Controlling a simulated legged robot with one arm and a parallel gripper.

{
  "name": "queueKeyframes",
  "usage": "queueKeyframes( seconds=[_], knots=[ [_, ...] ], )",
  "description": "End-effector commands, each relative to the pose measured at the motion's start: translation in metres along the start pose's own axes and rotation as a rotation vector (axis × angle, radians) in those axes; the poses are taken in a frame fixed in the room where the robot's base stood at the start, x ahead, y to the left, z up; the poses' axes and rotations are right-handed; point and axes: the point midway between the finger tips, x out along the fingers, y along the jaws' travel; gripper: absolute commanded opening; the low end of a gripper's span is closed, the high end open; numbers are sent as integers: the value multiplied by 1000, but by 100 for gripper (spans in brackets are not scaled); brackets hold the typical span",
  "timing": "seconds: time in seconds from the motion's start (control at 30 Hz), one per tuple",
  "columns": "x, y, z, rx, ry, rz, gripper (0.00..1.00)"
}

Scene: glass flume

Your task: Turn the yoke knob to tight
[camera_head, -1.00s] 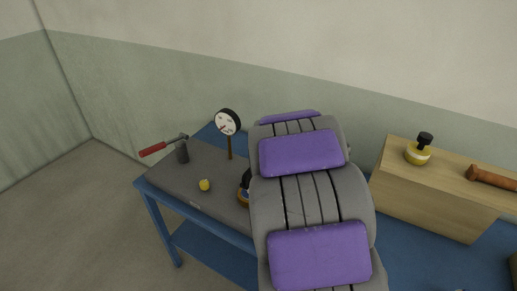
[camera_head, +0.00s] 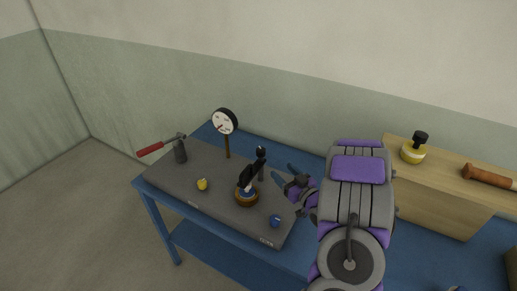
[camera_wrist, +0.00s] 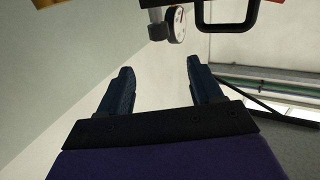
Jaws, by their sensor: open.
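A black yoke-like fitting (camera_head: 249,178) stands on a round brass and blue base (camera_head: 247,196) on the dark grey slab. A small black knob (camera_head: 261,151) rises just behind and right of it. I cannot tell for certain which part is the yoke knob, and any tight mark is too small to read. My gripper (camera_head: 280,176) is open and empty, just right of the fitting and apart from it. In the wrist view my two blue-grey fingers (camera_wrist: 160,68) are spread with nothing between them. A black loop (camera_wrist: 227,15) shows above them there.
The slab (camera_head: 210,172) on the blue table also bears a white dial gauge (camera_head: 224,122), a red-handled lever (camera_head: 151,149), a yellow knob (camera_head: 202,184) and a blue knob (camera_head: 275,221). A wooden box (camera_head: 430,190) at right carries a yellow flask (camera_head: 413,152) and a brown-handled tool (camera_head: 488,177).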

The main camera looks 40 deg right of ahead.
Motion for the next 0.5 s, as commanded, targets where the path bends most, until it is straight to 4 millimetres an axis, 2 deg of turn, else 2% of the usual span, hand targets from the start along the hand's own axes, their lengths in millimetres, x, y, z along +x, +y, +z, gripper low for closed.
queueKeyframes(
  seconds=[0.5],
  knots=[
    [91, -3, 1, -4, 0, -2, 65]
  ],
)
